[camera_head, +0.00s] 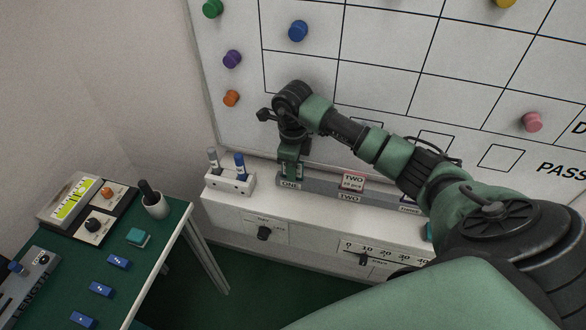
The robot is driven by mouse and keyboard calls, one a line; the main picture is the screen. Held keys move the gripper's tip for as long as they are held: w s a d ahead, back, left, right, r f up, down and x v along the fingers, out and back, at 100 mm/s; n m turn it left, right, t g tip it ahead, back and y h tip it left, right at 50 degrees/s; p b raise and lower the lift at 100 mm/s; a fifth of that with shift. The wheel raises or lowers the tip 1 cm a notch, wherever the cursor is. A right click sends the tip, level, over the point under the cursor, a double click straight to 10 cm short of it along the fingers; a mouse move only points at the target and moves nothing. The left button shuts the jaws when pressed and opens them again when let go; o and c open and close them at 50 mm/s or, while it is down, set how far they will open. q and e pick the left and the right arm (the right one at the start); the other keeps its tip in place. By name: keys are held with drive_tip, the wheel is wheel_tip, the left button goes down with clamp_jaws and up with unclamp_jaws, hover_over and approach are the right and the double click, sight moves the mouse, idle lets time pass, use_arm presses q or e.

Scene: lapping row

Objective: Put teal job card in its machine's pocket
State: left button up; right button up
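My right gripper (291,173) points down at the pocket marked ONE (290,185) on the ledge below the whiteboard. Its fingertips are at the pocket's mouth. A small dark teal patch shows between the fingers; I cannot tell whether it is the teal job card or part of the gripper. A pink-topped card (353,182) stands in the pocket marked TWO (349,197). The third pocket (409,209) is partly behind my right arm. A teal sliver (429,231) shows beside my arm, mostly hidden. My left gripper is out of view.
A white holder (230,182) with markers stands left of the pockets. Coloured magnets sit on the whiteboard (380,80). A knob (264,233) and a slider (363,259) are on the front below. The green table (150,265) at left holds a teal block (138,237), a cup (156,205) and blue blocks.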

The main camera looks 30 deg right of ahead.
drive_tip(key=shift+s+a+f, duration=0.25)
drive_tip(key=shift+s+f, duration=0.05)
drive_tip(key=shift+f, duration=0.1)
drive_tip(key=shift+r, duration=0.15)
drive_tip(key=shift+r+p, duration=0.45)
drive_tip(key=shift+p, duration=0.15)
drive_tip(key=r, duration=0.2)
drive_tip(key=r+b, duration=0.1)
drive_tip(key=r, duration=0.3)
drive_tip(key=shift+w+d+r+b, duration=0.15)
drive_tip(key=shift+w+r+b, duration=0.1)
drive_tip(key=shift+r+b, duration=0.1)
drive_tip(key=shift+r, duration=0.6)
